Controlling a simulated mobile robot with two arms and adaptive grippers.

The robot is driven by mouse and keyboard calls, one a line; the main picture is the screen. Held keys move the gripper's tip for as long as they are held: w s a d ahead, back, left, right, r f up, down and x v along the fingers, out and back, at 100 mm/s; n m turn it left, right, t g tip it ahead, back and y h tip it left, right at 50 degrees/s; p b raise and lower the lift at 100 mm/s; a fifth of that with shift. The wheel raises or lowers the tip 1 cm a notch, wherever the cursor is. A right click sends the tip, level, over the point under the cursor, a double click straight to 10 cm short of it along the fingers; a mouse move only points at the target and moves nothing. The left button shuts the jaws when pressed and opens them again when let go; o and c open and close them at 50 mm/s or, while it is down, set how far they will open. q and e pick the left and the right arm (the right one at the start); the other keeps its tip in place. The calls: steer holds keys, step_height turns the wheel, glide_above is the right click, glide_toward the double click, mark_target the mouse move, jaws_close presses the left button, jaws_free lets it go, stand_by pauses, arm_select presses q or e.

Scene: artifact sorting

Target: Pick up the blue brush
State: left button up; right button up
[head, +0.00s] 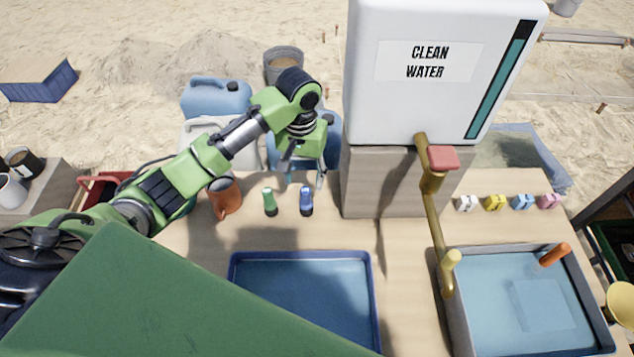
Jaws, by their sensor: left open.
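The blue brush (306,199) stands upright on the table, behind the blue tray. A green brush (269,200) stands just to its left. My left gripper (304,178) is open and points down above and slightly behind the blue brush in the picture. Nothing shows between its fingers. I cannot tell exactly how far its tips are from the brush. My right gripper is not in view.
An orange mug (224,198) stands left of the brushes. A blue tray (236,262) lies in front. The water tank (420,100) on its block (375,182) rises close on the right. A brass tap (433,225) reaches to the sink (455,310). Jerrycans (215,98) stand behind.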

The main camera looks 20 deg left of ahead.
arm_select(q)
glide_above(306, 205)
steer(key=f, duration=0.4)
steer(key=shift+a+f, duration=0.1)
steer(key=shift+a, duration=0.1)
step_height(306, 205, down, 4)
steer(key=shift+w+r, duration=0.1)
steer(key=shift+r, duration=0.05)
steer(key=shift+w+f, duration=0.1)
steer(key=shift+f, duration=0.35)
steer(key=f, duration=0.4)
steer(key=shift+w+a+f, duration=0.1)
steer(key=shift+w+f, duration=0.25)
steer(key=shift+w, duration=0.05)
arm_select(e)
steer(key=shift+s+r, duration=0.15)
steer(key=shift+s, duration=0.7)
arm_select(q)
steer(key=shift+c, duration=1.4)
steer(key=c, duration=0.9)
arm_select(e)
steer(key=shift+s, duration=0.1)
